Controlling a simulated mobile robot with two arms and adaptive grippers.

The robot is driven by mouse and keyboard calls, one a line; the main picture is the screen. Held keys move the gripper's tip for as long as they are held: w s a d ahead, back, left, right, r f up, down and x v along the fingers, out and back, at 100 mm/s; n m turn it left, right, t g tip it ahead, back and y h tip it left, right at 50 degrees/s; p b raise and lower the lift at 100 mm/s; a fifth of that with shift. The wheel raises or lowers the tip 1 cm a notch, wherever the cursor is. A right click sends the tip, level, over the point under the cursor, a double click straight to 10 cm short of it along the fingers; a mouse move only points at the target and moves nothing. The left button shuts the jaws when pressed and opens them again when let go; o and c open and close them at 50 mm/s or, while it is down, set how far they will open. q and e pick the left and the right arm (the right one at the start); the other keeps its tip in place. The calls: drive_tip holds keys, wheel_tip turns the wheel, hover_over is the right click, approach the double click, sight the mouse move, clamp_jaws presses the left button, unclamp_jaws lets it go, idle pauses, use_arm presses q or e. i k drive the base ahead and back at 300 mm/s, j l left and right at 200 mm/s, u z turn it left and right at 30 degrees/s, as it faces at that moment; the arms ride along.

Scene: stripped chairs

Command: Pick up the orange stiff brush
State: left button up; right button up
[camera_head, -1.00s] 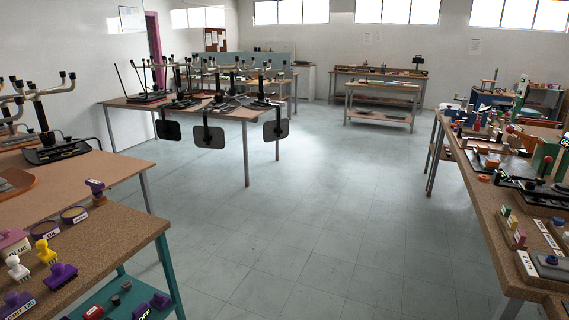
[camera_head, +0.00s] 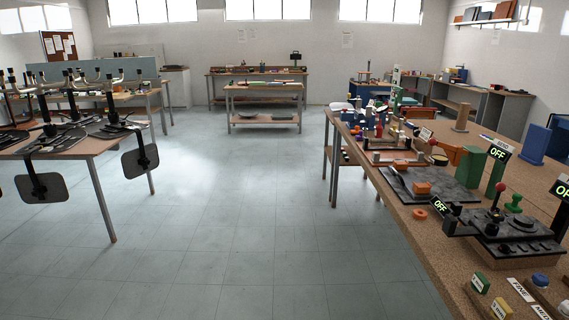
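I cannot make out for certain an orange stiff brush in this head view. On the long workbench (camera_head: 462,264) at the right, a small orange block (camera_head: 422,188) sits on a dark board, and a flat orange ring (camera_head: 419,213) lies beside that board. Both are too small to tell what they are. Neither of my grippers is in view.
Machines with "OFF" signs (camera_head: 440,206) crowd the right workbench. A table with dark chair frames (camera_head: 72,147) stands at the left, its pads overhanging the edge. A two-level table (camera_head: 264,87) stands at the back. The grey floor (camera_head: 235,220) between is clear.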

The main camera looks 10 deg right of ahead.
sight(356, 132)
drive_tip(key=i+z, duration=0.15)
drive_tip(key=i, duration=1.85)
